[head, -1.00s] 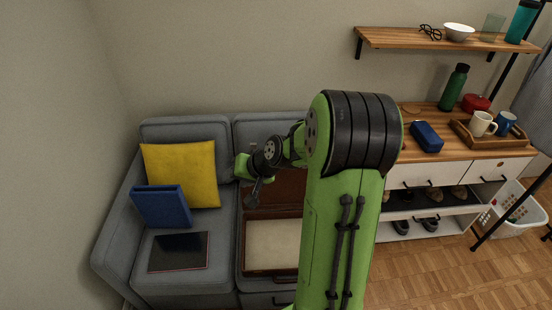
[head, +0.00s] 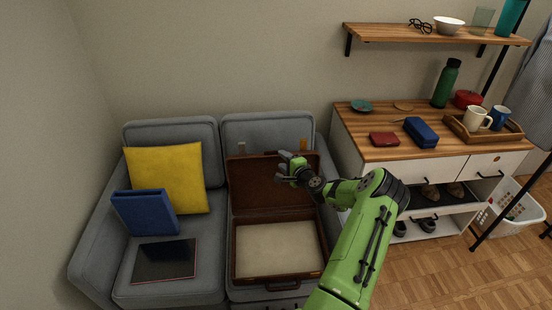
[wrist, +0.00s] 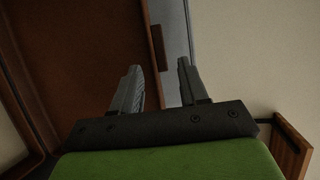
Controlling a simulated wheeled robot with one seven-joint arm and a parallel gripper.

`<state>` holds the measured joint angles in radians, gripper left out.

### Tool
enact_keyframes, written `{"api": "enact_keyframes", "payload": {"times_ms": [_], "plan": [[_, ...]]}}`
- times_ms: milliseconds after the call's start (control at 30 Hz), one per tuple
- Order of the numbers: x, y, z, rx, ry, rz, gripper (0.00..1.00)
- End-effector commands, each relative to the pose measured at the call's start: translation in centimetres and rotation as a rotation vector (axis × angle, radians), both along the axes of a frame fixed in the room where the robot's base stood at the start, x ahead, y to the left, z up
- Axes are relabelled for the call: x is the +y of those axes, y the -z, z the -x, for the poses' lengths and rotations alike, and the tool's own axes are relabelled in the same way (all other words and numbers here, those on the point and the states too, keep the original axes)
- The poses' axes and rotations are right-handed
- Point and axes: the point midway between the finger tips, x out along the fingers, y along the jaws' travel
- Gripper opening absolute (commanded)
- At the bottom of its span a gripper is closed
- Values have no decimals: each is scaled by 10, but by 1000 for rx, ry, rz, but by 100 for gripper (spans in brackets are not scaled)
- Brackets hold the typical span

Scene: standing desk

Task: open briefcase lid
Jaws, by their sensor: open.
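A brown briefcase (head: 235,262) lies on the right seat of the grey sofa, its cream-lined base facing up. Its lid (head: 255,192) stands raised at the back, leaning toward the sofa backrest, with its brown inside showing. My gripper (head: 287,163) is in front of the lid's upper right part in the head view; I cannot tell if it touches the lid. In the wrist view my gripper (wrist: 158,85) has its two fingers apart with nothing between them. The brown lid (wrist: 85,60) fills the left of that view.
The grey sofa (head: 95,235) also holds a yellow cushion (head: 190,180), a blue binder (head: 145,215) and a dark tablet (head: 165,260). A wood-topped cabinet (head: 365,148) stands close on the right, with a wall shelf (head: 380,34) above.

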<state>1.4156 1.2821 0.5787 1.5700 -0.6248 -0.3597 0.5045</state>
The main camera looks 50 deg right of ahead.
Motion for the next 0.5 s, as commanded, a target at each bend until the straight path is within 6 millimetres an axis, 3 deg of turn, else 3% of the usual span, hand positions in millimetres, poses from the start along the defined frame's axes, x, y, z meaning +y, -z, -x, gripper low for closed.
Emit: {"api": "enact_keyframes", "payload": {"times_ms": [200,500], "plan": [[-13,13,-44,-1,0,1,44],[-18,15,-58,2,0,-2,44]]}}
